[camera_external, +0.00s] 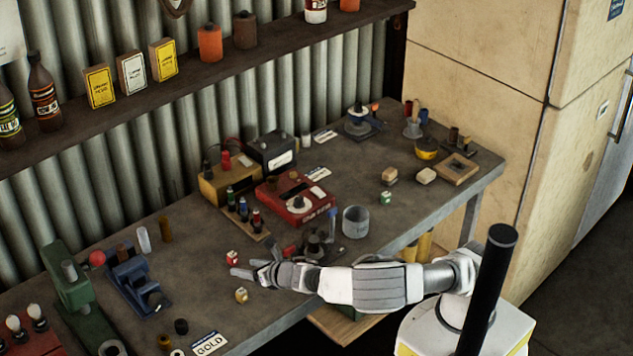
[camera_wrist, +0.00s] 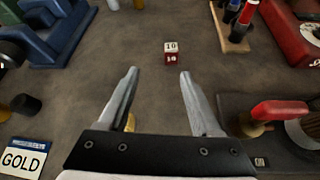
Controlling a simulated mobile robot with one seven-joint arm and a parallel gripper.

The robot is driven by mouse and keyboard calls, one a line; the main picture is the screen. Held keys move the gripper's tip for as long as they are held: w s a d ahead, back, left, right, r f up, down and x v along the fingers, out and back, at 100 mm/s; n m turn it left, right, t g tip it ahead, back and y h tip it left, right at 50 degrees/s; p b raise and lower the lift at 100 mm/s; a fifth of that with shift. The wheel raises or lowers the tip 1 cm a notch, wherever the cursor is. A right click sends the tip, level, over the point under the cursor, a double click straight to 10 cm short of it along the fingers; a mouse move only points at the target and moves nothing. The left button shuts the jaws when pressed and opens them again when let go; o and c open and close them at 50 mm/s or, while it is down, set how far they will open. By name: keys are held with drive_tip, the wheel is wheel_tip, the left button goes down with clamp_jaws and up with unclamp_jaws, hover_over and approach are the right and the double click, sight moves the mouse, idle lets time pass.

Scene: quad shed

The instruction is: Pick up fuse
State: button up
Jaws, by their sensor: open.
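A small red-and-white block marked 10 (camera_external: 232,257), which looks like a fuse, sits on the workbench just beyond my gripper (camera_external: 254,266). In the wrist view this block (camera_wrist: 171,52) is ahead of the fingertips, slightly right of the middle of the gap. My gripper (camera_wrist: 158,73) is open, with nothing between its fingers. A similar yellowish block (camera_external: 241,294) sits nearer the bench's front; in the wrist view a yellow bit (camera_wrist: 130,122) shows beside the left finger, mostly hidden. A green-and-white block (camera_external: 385,197) sits farther right.
A wooden rack of small bottles (camera_external: 246,219) and a red box (camera_external: 296,201) stand behind. A red-handled tool (camera_wrist: 279,110) lies right of my gripper. A blue device (camera_external: 137,281) and a GOLD card (camera_external: 209,344) are left. The bench around the marked block is clear.

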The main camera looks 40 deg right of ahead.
sight(235, 257)
drive_tip(key=shift+w+d+f+n+t, duration=0.15)
drive_tip(key=shift+w+d+n+t, duration=0.45)
drive_tip(key=shift+w+d+n, duration=0.25)
drive_tip(key=shift+b+x, duration=0.3)
drive_tip(key=shift+x, duration=3.25)
drive_tip(key=shift+s+f, duration=0.1)
clamp_jaws()
